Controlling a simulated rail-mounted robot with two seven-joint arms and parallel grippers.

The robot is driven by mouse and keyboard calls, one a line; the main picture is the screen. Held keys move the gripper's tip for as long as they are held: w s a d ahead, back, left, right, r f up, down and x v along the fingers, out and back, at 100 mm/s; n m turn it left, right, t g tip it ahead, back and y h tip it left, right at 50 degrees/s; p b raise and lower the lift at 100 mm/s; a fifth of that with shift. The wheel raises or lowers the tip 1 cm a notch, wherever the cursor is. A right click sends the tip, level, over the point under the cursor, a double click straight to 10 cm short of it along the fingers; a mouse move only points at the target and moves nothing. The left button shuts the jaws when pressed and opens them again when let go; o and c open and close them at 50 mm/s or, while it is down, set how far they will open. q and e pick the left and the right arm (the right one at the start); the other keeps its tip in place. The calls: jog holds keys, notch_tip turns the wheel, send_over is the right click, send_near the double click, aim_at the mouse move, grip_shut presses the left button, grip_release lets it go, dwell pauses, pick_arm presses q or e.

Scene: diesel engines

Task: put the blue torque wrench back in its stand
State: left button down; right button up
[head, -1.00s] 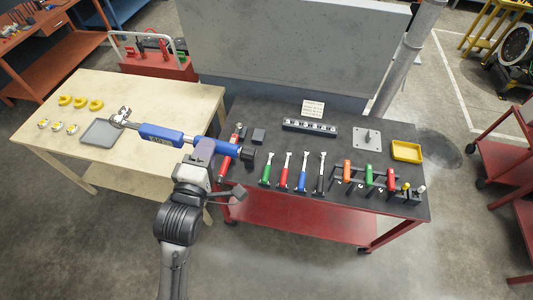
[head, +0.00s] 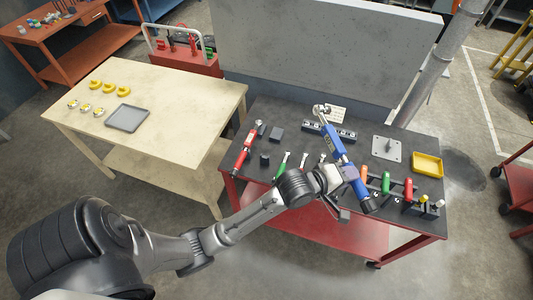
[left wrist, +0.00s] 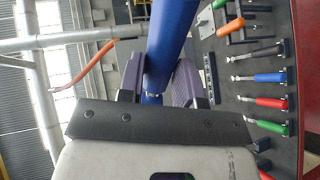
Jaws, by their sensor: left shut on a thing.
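The blue torque wrench (head: 334,143) is in my left gripper (head: 346,173), which is shut around its blue handle. It is held tilted above the dark tabletop, its silver head toward the back and its dark handle end toward the front. In the left wrist view the blue shaft (left wrist: 173,35) runs between the two fingers (left wrist: 160,82). Two small black blocks, one behind (head: 277,134) and one in front (head: 264,159), stand right of a red torque wrench (head: 247,148); I cannot tell whether they are the stand. My right gripper is not in view.
The dark-topped red table (head: 230,190) holds a socket rail (head: 343,134), a grey plate with a peg (head: 386,148), a yellow tray (head: 427,164) and several coloured-handled tools (head: 386,183). My arm hides part of the front row. A wooden table (head: 180,110) stands left.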

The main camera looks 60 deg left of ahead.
pick_arm(q)
jog(key=w+a+f+m+g+h+b, duration=0.1)
jog(key=w+a+f+m+g+b, duration=0.2)
jog(key=a+f, duration=0.5)
jog(key=a+f+m+g+b, duration=0.15)
jog(key=a+f+g, duration=0.4)
jog(key=f, duration=0.55)
jog(key=s+a+f+m+g+y+b, duration=0.1)
jog(key=s+a+f+g+y+b, duration=0.2)
jog(key=a, duration=0.9)
jog(key=s+a+f+m+g+y+b, duration=0.1)
jog(key=s+a+f+g+b, duration=0.25)
jog(key=a, duration=0.75)
notch_tip(320, 180, down, 8)
jog(key=b, duration=0.4)
jog(key=shift+s+a+f+t+b, duration=0.15)
jog(key=shift+s+f+t+b, duration=0.1)
jog(key=shift+t+b, duration=0.15)
jog(key=shift+f+p, duration=0.3)
jog(key=shift+p, duration=0.05)
jog(key=shift+f, duration=0.25)
